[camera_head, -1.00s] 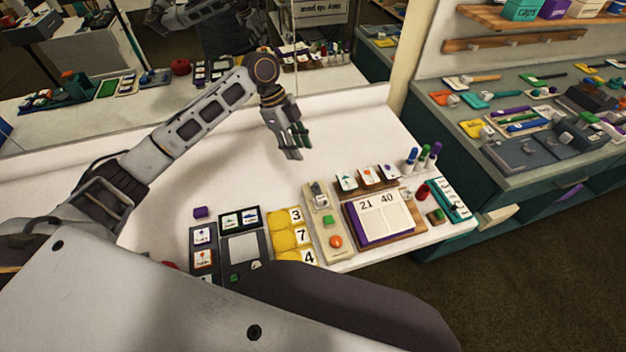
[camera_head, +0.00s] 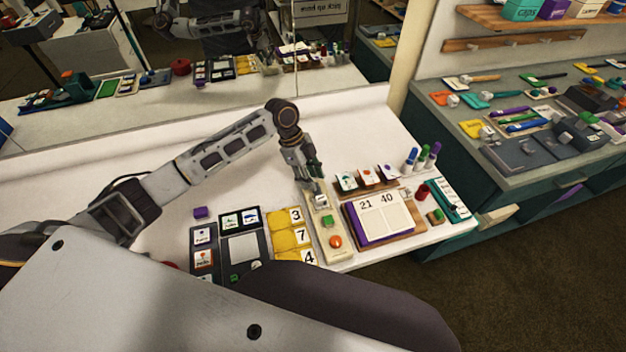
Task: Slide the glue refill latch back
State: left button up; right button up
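A beige panel (camera_head: 325,224) lies on the white table, with a green button (camera_head: 327,220) and an orange button (camera_head: 336,242). At its far end is a small pale grey slider (camera_head: 320,199), which looks like the latch; its position is too small to read. My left gripper (camera_head: 313,184) points down right at this far end, just above or touching the slider; I cannot tell which. Its fingers look close together, but whether they are open or shut is unclear. My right gripper is not in view.
Right of the panel, an open book (camera_head: 384,215) marked 21 and 40 lies on a wooden board, with small picture cards (camera_head: 368,177) behind. Yellow number tiles (camera_head: 285,238) sit close on the left. Markers (camera_head: 422,157) stand at the right. A mirror behind reflects the table.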

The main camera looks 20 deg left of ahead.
pick_arm(q)
jog(key=shift+x, duration=0.8)
jog(key=shift+c, duration=0.5)
grip_shut()
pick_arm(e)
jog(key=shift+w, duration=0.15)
